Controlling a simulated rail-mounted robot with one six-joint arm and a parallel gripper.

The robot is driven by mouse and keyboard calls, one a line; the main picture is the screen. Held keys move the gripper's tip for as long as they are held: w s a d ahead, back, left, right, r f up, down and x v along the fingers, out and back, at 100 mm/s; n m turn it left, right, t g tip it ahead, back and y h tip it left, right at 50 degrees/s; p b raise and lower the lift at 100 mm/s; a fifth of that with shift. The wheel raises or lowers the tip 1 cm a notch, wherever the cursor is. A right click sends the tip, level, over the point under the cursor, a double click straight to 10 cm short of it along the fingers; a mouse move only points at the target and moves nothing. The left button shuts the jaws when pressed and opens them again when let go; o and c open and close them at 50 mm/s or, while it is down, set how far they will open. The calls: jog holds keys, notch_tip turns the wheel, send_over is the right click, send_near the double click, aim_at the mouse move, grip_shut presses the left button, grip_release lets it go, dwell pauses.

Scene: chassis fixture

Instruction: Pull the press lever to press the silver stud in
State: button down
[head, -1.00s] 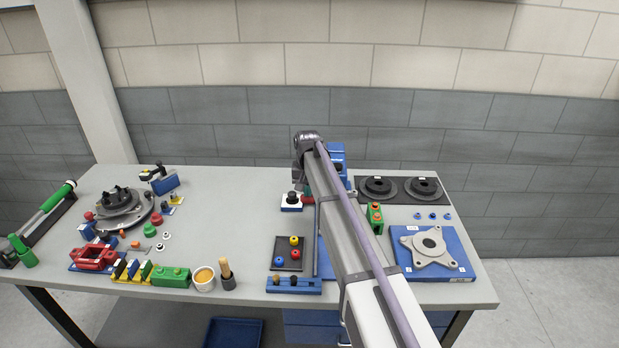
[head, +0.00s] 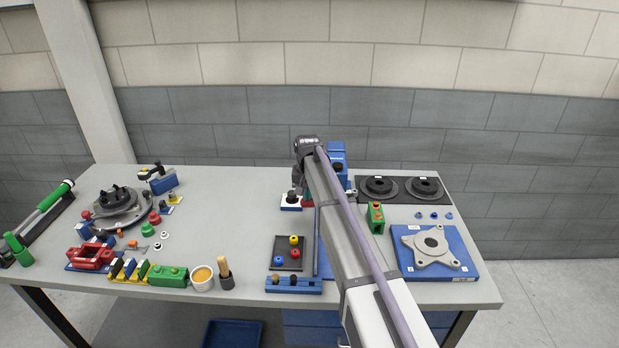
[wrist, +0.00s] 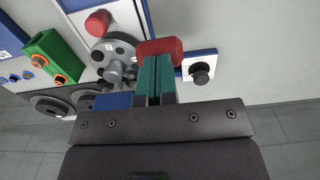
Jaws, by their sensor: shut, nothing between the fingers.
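My gripper (wrist: 152,78) shows in the wrist view with its two teal fingers shut together and nothing between them. A red grip-like part (wrist: 160,47), possibly the press lever's handle, lies right at the fingertips; I cannot tell whether they touch. Left of the fingers is a grey round plate (wrist: 126,52) with dark holes and a grey post (wrist: 113,75). I cannot tell whether the silver stud is there. In the head view a blue housing (head: 338,152), possibly the press, stands behind my arm, which hides most of that area.
A black knob on a white-and-blue block (head: 291,200) stands just left of my gripper. A green block (head: 375,218) and a blue plate with a grey flange (head: 434,246) are to the right. A dark tray with coloured pieces (head: 283,262) lies in front. The table's middle left is clear.

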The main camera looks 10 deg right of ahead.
jog(key=shift+w+f, duration=0.1)
jog(key=shift+f, duration=0.15)
jog(key=shift+f+b, duration=0.2)
jog(key=shift+b, duration=0.1)
jog(key=shift+r, duration=0.1)
notch_tip(320, 180, up, 5)
jog(key=p, duration=0.5)
notch_tip(320, 180, up, 8)
jog(key=w+p, duration=0.1)
jog(key=p, duration=0.7)
jog(key=shift+w+d+f, duration=0.15)
jog(key=shift+f, duration=0.1)
